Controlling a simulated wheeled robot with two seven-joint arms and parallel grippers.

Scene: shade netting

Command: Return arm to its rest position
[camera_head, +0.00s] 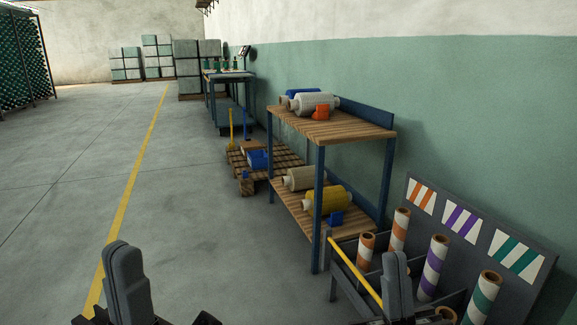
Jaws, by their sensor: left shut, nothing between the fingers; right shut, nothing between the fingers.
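My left gripper (126,282) shows at the bottom left, over the grey floor beside the yellow line. Its fingers are together with nothing between them. My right gripper (396,284) shows at the bottom right, in front of the rack of striped rolls. Its fingers are also together and empty. Most of both arms is below the picture edge.
A rack (333,286) with a yellow bar holds striped rolls (432,268) close by my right gripper. Behind it stands a two-tier shelf (376,134) with rolls. A pallet (284,160) and a workbench lie beyond. The floor (205,215) at left is clear.

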